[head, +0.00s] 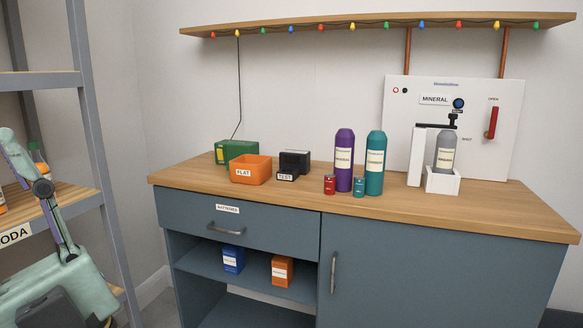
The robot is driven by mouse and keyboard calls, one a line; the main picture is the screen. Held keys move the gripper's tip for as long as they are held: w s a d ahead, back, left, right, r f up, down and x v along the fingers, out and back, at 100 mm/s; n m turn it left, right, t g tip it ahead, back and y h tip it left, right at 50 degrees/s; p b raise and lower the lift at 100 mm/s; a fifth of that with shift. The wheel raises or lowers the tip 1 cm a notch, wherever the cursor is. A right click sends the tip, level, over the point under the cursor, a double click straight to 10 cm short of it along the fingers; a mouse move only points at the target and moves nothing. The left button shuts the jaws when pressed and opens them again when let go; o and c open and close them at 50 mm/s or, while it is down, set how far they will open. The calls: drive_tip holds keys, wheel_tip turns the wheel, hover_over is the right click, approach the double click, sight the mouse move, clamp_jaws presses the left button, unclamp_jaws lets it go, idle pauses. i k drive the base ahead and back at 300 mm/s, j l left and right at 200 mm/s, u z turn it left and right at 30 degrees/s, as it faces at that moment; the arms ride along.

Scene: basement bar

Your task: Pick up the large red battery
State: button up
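No object that I can clearly identify as a large red battery shows in the head view. A small red cylinder with a label (329,185) stands upright on the wooden counter (470,212), in front of a purple bottle; I cannot tell what it is. A closed drawer (260,221) under the counter carries a label that seems to read "BATTERIES". An orange bin labelled "FLAT" (250,171) and a black device labelled "TEST" (295,162) stand on the counter. My gripper is not in view; parts of my arm show at the left edge.
A green box (235,151), purple bottle (344,160), teal bottle (375,163) and small teal cylinder (358,187) stand on the counter. A dispenser with a grey bottle (445,152) is at right. Blue (233,259) and orange (282,270) boxes sit on the open shelf below.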

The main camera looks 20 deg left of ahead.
sight(330, 179)
drive_tip(key=i+j+z, duration=0.25)
drive_tip(key=j, duration=0.35)
drive_tip(key=j+z, duration=0.3)
drive_tip(key=j, duration=0.3)
drive_tip(key=j+z, duration=0.25)
drive_tip(key=j, duration=0.35)
drive_tip(key=i+j+z, duration=0.15)
drive_tip(key=j, duration=0.25)
drive_tip(key=i+j+z, duration=0.2)
drive_tip(key=i+j, duration=0.15)
